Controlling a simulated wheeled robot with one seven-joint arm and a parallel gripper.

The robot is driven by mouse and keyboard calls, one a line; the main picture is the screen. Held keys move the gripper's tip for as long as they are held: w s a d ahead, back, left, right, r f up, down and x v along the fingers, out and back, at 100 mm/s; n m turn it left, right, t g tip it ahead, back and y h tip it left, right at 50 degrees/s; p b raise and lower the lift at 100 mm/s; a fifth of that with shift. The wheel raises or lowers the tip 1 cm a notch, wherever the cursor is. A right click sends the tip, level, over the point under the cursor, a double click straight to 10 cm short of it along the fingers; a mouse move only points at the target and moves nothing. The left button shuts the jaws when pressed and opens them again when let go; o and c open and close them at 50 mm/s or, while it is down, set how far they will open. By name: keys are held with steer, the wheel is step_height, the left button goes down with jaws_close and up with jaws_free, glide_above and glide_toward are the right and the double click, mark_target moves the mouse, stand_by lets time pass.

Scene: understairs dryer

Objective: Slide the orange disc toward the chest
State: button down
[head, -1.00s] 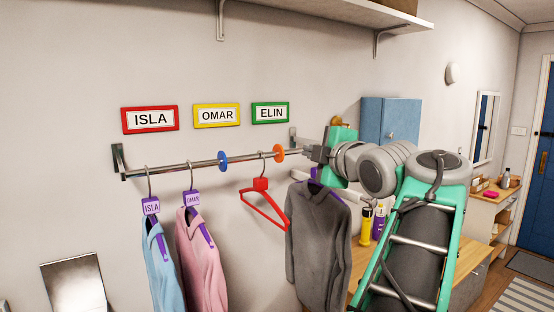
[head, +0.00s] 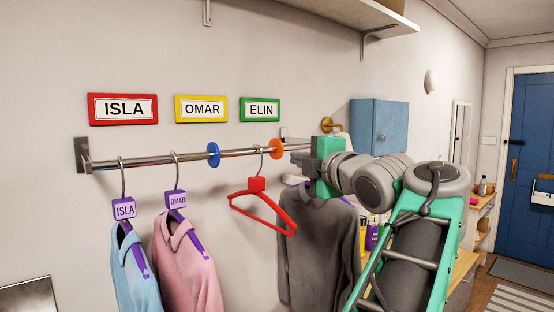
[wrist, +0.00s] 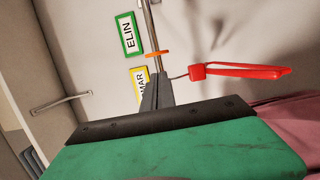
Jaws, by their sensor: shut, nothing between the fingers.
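The orange disc (head: 277,149) sits on the metal rail (head: 190,158), to the right of the blue disc (head: 213,154) and the red hanger's hook. It also shows edge-on in the wrist view (wrist: 157,54), just beyond my fingertips. My gripper (head: 293,157) is shut and empty at the rail, on the right side of the orange disc. I cannot tell whether the fingers touch the disc. A wooden-topped chest (head: 464,268) shows in part at the lower right, mostly hidden behind my arm.
An empty red hanger (head: 262,207) hangs left of the disc, and a grey shirt (head: 312,245) hangs below my gripper. Blue (head: 135,275) and pink (head: 186,268) shirts hang further left. A blue cabinet (head: 378,127) is on the wall behind my arm.

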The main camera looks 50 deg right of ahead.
mark_target(273, 151)
steer(key=p+x, duration=0.3)
steer(key=x, duration=0.7)
steer(key=shift+f, duration=0.1)
steer(key=shift+d, duration=0.1)
